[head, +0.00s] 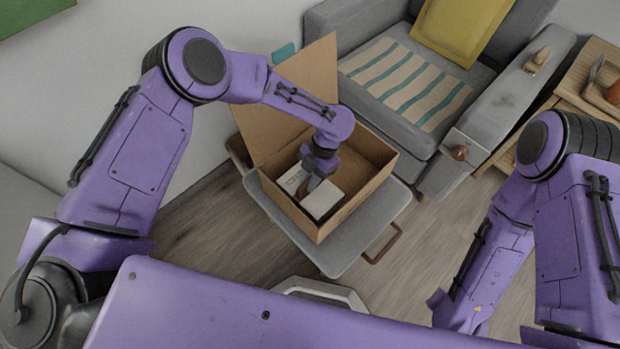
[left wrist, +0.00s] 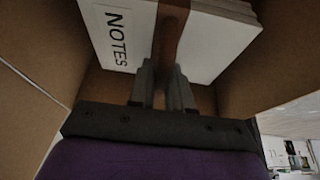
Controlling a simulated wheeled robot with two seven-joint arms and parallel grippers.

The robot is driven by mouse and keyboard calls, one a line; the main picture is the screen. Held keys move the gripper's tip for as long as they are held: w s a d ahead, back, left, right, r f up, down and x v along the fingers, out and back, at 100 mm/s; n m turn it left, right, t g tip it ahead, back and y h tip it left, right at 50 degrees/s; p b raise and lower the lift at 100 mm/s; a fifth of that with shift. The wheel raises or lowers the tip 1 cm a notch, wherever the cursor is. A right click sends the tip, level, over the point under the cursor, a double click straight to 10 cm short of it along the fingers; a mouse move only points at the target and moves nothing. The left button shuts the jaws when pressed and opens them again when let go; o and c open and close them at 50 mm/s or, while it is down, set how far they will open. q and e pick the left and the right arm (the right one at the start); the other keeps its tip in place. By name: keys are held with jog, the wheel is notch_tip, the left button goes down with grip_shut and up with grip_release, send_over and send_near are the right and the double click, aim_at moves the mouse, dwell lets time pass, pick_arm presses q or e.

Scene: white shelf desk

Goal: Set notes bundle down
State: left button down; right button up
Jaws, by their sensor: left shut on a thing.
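The notes bundle (head: 321,200) is a white block of paper inside an open cardboard box (head: 374,186). In the left wrist view the bundle (left wrist: 217,43) shows the word NOTES and a brown band (left wrist: 170,35) across it. My left gripper (head: 309,184) reaches down into the box. Its fingers (left wrist: 165,85) are shut on the bundle at the band. I cannot tell whether the bundle touches the box floor. My right arm (head: 500,250) is at the right of the head view, and its gripper is not visible.
The box stands on a grey seat or stool (head: 345,260) with a brown handle. A raised box flap (head: 300,85) is behind my left forearm. A grey armchair (head: 400,135) with a striped cloth and yellow cushion (head: 462,25) stands behind. A wooden table (head: 575,85) is at the right.

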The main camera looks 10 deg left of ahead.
pick_arm(q)
jog(key=shift+f+b, duration=0.4)
jog(key=shift+f, duration=0.15)
jog(key=c, duration=1.1)
grip_release()
jog(key=shift+o, duration=0.2)
jog(key=p+v, duration=0.2)
jog(key=v, duration=1.1)
jog(key=shift+s+a+r, duration=0.1)
jog(key=shift+s, duration=0.05)
